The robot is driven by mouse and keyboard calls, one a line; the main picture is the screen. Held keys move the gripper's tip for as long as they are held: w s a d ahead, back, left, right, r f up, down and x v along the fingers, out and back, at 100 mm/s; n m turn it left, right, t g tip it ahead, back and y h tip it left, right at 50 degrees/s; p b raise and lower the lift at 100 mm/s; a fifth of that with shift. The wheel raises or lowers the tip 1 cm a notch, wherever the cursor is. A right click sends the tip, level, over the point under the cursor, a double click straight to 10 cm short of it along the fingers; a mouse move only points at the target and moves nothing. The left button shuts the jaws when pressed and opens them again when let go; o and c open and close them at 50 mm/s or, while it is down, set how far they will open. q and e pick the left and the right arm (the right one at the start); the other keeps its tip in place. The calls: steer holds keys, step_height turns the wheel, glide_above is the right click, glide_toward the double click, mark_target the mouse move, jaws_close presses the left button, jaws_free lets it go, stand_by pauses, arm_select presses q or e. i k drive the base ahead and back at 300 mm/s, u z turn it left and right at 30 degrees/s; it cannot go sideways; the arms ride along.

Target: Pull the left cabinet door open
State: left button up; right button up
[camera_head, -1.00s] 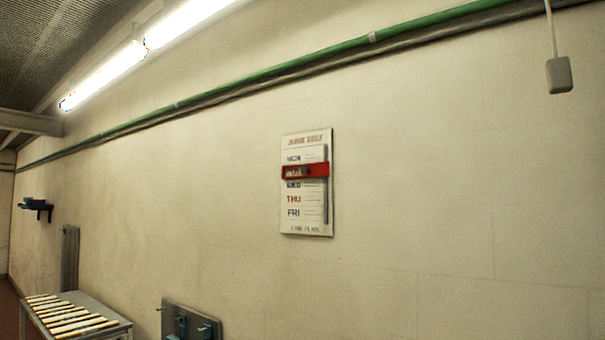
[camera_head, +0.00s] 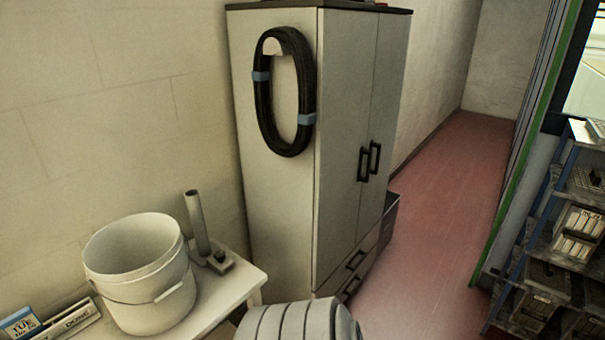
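A tall pale cabinet (camera_head: 276,190) with a dark top stands against the wall in the middle of the head view. Its front faces right, so I see it at a steep angle. The left cabinet door (camera_head: 338,130) is the nearer one and looks closed. Its dark bar handle (camera_head: 362,164) is close beside the right door's handle (camera_head: 375,158), at the seam. The right door (camera_head: 387,85) also looks closed. Neither of my grippers shows in the view.
A black cable coil (camera_head: 262,110) hangs on the cabinet's side. Drawers with dark handles (camera_head: 355,260) are below the doors. A white bucket (camera_head: 150,290) is on a table (camera_head: 235,285) at lower left. A shelf rack (camera_head: 540,255) stands right. Red floor (camera_head: 445,220) between is clear.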

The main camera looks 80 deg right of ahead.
mark_target(347, 39)
steer(key=z, duration=4.45)
steer(key=i, duration=3.6)
steer(key=u, duration=1.4)
